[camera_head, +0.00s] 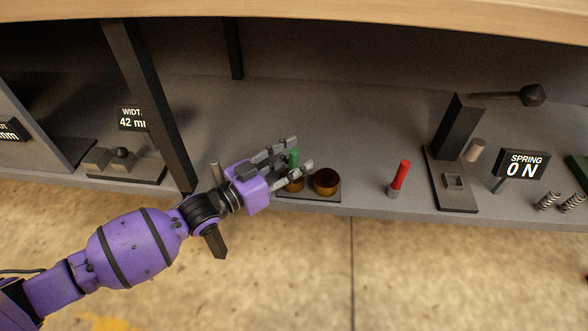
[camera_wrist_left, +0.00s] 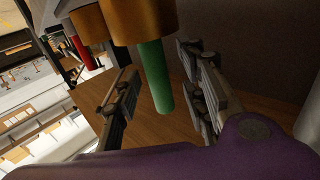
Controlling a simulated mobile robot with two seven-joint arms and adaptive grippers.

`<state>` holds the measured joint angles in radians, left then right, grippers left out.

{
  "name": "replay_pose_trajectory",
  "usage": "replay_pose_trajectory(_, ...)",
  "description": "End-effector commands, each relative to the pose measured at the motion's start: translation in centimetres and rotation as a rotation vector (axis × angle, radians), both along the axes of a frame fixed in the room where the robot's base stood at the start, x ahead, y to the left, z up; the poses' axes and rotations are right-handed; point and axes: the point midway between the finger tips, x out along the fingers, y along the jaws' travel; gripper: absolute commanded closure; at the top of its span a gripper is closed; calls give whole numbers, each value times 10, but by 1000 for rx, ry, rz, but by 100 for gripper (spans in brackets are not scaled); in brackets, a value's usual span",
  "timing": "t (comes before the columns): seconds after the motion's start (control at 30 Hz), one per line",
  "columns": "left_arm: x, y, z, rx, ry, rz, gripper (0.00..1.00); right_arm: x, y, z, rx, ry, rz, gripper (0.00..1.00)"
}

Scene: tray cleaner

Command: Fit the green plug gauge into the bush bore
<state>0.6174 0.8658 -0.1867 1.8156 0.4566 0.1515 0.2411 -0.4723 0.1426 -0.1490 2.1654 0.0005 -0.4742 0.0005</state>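The green plug gauge (camera_head: 294,157) stands upright at the left one of two bronze bushes (camera_head: 297,186). In the left wrist view the green gauge (camera_wrist_left: 155,78) sticks out of the end of a bronze bush (camera_wrist_left: 140,22); how deep it sits is hidden. My left gripper (camera_head: 302,154) has its fingers spread on either side of the gauge. The left wrist view shows gaps between the gauge and both fingers (camera_wrist_left: 162,95). The right bronze bush (camera_head: 326,181) is beside it, with an open top. My right gripper is not in view.
A red gauge with a grey base (camera_head: 399,178) stands to the right of the bushes. Further right are a dark stand (camera_head: 453,190), a "SPRING 0 N" sign (camera_head: 521,164) and springs (camera_head: 547,200). A dark post (camera_head: 150,100) rises left of my gripper.

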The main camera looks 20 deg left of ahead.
Motion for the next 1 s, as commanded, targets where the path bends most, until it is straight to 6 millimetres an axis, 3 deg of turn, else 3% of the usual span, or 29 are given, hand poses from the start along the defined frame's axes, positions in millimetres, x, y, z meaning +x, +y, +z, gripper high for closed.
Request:
replay_pose_trajectory(0.03,0,0,0,0,0,0,62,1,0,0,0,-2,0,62)
replay_pose_trajectory(0.33,0,0,0,0,0,0,100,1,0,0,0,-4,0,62)
replay_pose_trajectory(0.67,0,0,3,0,-1,0,100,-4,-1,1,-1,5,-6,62)
replay_pose_trajectory(0.77,0,0,14,0,-4,-1,100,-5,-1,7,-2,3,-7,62)
replay_pose_trajectory(1.0,0,0,65,1,-6,-1,100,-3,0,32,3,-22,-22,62)
